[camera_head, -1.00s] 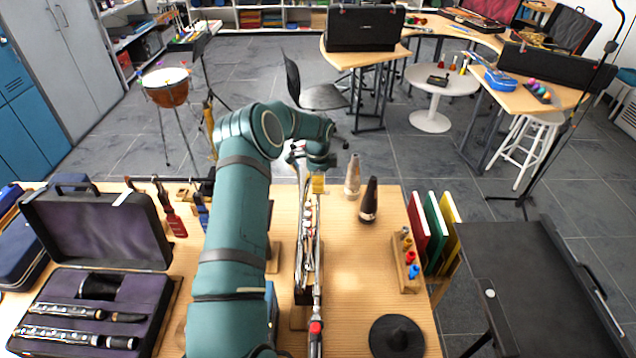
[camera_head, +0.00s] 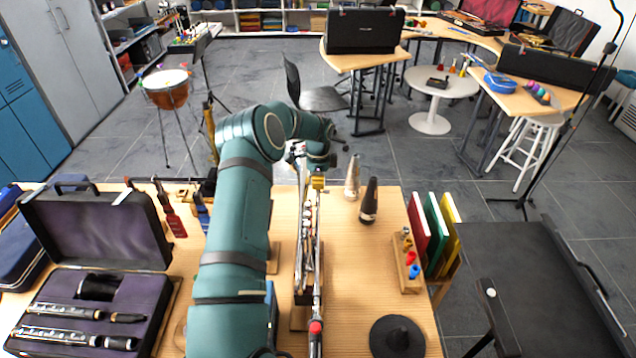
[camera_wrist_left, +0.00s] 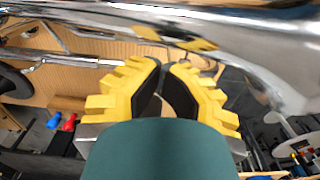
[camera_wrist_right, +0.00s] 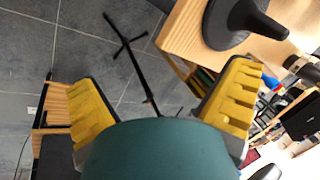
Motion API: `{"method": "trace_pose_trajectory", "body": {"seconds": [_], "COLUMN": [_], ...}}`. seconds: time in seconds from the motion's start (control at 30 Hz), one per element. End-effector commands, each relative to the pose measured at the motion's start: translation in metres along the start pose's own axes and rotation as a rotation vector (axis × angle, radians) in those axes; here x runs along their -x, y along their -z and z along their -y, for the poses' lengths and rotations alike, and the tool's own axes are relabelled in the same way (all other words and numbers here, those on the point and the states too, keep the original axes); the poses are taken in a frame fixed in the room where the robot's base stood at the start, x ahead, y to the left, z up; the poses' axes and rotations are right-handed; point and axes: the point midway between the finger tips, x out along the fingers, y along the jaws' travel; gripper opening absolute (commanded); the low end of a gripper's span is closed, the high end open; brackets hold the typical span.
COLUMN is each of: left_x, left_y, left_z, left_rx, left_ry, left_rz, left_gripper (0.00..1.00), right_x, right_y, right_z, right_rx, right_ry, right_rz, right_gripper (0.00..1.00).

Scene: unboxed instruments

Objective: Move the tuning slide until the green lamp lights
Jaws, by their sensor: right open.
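A long silver instrument (camera_head: 306,240) lies along the table, with a red knob (camera_head: 316,328) at its near end. My left gripper (camera_head: 318,181) is at its far end, partly hidden by my left arm. In the left wrist view, its yellow fingers (camera_wrist_left: 166,66) are close together right at a shiny silver tube (camera_wrist_left: 240,45). I cannot tell whether they grip a part of it. The tuning slide cannot be clearly told from the other tubing. I make out no lit green lamp. My right gripper (camera_wrist_right: 165,105) is open and empty, off the table's edge.
Two mutes, one pale (camera_head: 352,178) and one dark (camera_head: 370,202), stand right of the instrument. An open clarinet case (camera_head: 105,232) fills the left.

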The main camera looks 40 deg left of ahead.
Motion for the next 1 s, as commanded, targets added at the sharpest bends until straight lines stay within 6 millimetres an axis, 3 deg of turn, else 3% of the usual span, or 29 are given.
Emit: {"method": "trace_pose_trajectory", "body": {"seconds": [0.03, 0.2, 0.67, 1.0], "left_x": [-0.008, -0.008, 0.002, 0.062], "left_y": [-0.002, -0.002, -0.001, 0.0], "left_z": [-0.002, -0.002, -0.001, -0.001], "left_rx": [0.0, 0.0, 0.0, 0.0], "left_ry": [-0.005, -0.006, -0.002, 0.002], "left_rz": [0.003, 0.004, 0.001, 0.001], "left_gripper": [0.4, 1.0, 1.0, 1.0], "right_x": [-0.001, -0.001, 0.0, 0.0], "right_y": [0.0, 0.0, 0.0, 0.0], "right_z": [0.0, 0.0, 0.0, 0.0], "right_rx": [0.0, 0.0, 0.0, 0.0], "right_ry": [0.0, 0.0, 0.0, 0.0], "right_rz": [0.0, 0.0, 0.0, 0.0], "right_gripper": [1.0, 1.0, 1.0, 1.0]}}
